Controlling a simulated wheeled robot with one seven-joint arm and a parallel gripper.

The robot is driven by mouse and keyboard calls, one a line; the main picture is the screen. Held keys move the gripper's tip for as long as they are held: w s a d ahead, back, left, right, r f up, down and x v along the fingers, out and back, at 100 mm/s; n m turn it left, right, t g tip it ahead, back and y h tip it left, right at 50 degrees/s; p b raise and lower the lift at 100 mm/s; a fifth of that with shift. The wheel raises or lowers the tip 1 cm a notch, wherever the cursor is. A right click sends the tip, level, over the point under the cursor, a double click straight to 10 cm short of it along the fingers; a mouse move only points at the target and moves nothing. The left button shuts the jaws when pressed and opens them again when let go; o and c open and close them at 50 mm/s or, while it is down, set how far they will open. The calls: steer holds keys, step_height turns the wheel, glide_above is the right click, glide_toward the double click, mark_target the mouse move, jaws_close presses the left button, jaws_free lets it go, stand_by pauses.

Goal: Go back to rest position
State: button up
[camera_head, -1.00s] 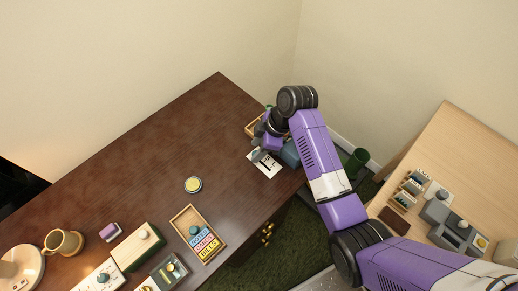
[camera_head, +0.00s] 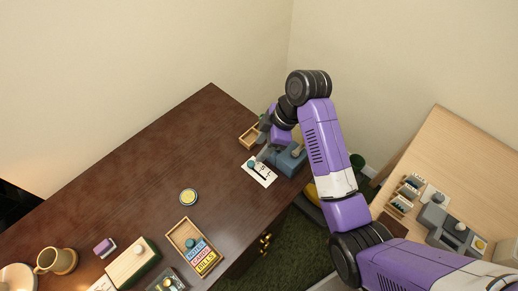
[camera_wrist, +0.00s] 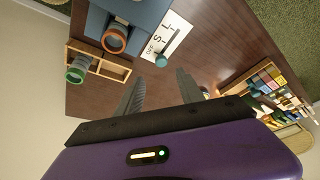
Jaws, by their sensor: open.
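My purple arm reaches over the right end of the dark wooden desk (camera_head: 130,165) in the head view. My gripper (camera_wrist: 158,92) is open in the wrist view, its two dark fingers apart with nothing between them. A white card (camera_wrist: 163,40) with black lettering and a teal knob (camera_wrist: 162,61) lies on the desk beyond the fingertips, apart from them. The card also shows in the head view (camera_head: 262,176). In the head view the fingers are too small and partly hidden to make out.
A blue-grey device (camera_head: 288,162) stands beside the card. A small wooden tray (camera_wrist: 119,74) with a green ring (camera_wrist: 77,70) is close by. A tray of coloured labels (camera_head: 183,232), a round yellow-topped tin (camera_head: 188,197) and a mug (camera_head: 52,260) stand leftward. A light table (camera_head: 440,135) is at right.

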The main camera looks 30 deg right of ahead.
stand_by(0.5)
steer(key=w+d+r+m+t+h, duration=0.25)
steer(key=w+r+m+t, duration=0.25)
steer(key=w+m+t, duration=0.25)
steer(key=s+a+r+m+t, duration=0.1)
steer(key=s+r, duration=0.1)
steer(key=s, duration=1.1)
steer(key=s+a+r+m+t+h, duration=0.1)
steer(key=s+r+m+t, duration=0.1)
steer(key=s, duration=1.2)
steer(key=s+a+r+m+t, duration=0.2)
steer(key=s+r, duration=0.1)
steer(key=s, duration=1)
steer(key=shift+s+r, duration=0.25)
steer(key=shift+s, duration=0.1)
steer(key=shift+h, duration=0.25)
